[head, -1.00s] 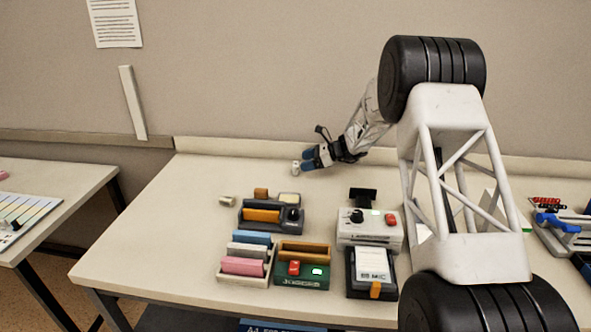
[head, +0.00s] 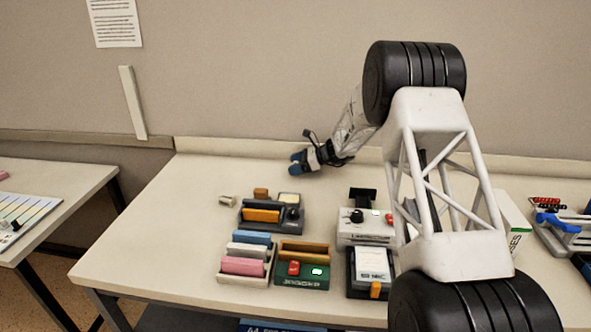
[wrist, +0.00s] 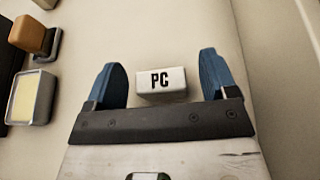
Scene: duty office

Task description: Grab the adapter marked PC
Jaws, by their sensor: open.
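The adapter (wrist: 161,84), a small white block with PC in black letters, lies on the table between my two blue fingers in the wrist view. A gap shows on either side of it, wider towards the right finger. My gripper (wrist: 162,66) is open around it and not closed on it. In the head view my gripper (head: 297,164) is low at the back of the table, and the adapter is hidden there behind the fingers.
Left in the wrist view are a brown block (wrist: 30,34) and a grey holder with a yellow pad (wrist: 30,98). In the head view a small cylinder (head: 227,201), a grey organiser (head: 271,217), a control box (head: 365,226) and a card holder (head: 372,271) stand nearer the front.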

